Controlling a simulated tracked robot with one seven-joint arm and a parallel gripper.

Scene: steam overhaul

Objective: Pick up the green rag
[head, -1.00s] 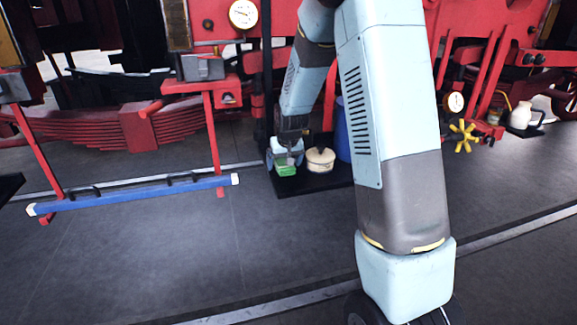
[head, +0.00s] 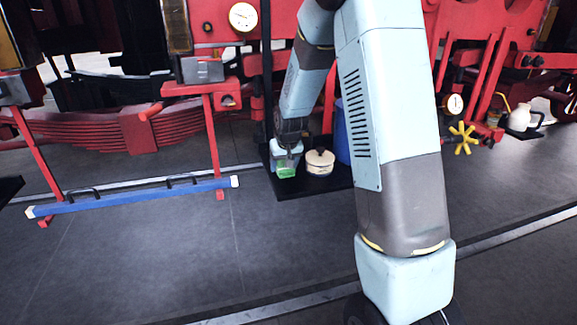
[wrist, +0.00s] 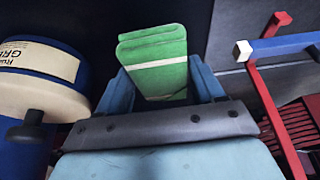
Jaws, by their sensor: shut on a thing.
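The green rag (wrist: 158,60) is a folded cloth with a pale stripe. In the wrist view it stands between the two blue fingers of my gripper (wrist: 166,88), which is shut on it. In the head view the rag (head: 287,173) is a small green patch under my gripper (head: 287,165), over the left part of a black tray (head: 318,185). I cannot tell whether the rag touches the tray.
A red stand with a blue bar (head: 135,196) is to the left. The grey floor in front is open.

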